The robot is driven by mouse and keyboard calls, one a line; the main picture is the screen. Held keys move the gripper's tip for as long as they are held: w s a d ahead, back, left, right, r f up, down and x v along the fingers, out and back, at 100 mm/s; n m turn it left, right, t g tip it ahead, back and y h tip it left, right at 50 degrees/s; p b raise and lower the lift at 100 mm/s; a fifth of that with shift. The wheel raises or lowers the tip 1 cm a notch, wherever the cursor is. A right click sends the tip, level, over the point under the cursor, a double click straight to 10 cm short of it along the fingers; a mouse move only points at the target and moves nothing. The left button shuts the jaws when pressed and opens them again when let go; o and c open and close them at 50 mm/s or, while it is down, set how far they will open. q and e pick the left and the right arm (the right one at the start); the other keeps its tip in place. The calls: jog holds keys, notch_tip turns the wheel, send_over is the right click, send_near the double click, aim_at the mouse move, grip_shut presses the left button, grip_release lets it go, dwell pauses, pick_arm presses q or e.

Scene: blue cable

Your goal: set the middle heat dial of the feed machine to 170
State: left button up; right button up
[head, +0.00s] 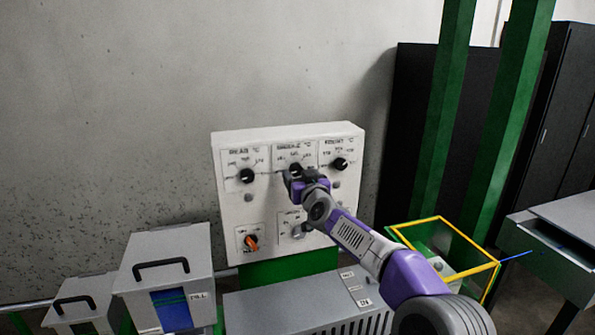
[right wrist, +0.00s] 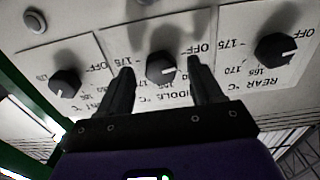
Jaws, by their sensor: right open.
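The feed machine's white control panel (head: 230,195) is on the wall side in the head view, with three black dials in its top row. The middle heat dial (right wrist: 160,68) is black with a white pointer mark. In the right wrist view, where the lettering is upside down, the mark points to the right. A finger hides part of its scale, so I cannot read the exact setting. My right gripper (right wrist: 162,84) is open, its two dark fingers on either side of the middle dial in that view. I cannot tell whether they touch it. My left gripper is not in view.
The rear dial (head: 247,176) and front dial (head: 340,164) flank the middle one closely. An orange switch (head: 251,242) sits lower left on the panel. A grey vented box (head: 300,305) lies below, a yellow-edged bin (head: 440,223) to the right, and grey machines (head: 165,250) to the left.

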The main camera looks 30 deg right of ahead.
jog(key=shift+x, duration=0.8)
jog(key=shift+c, duration=0.3)
jog(key=c, duration=1)
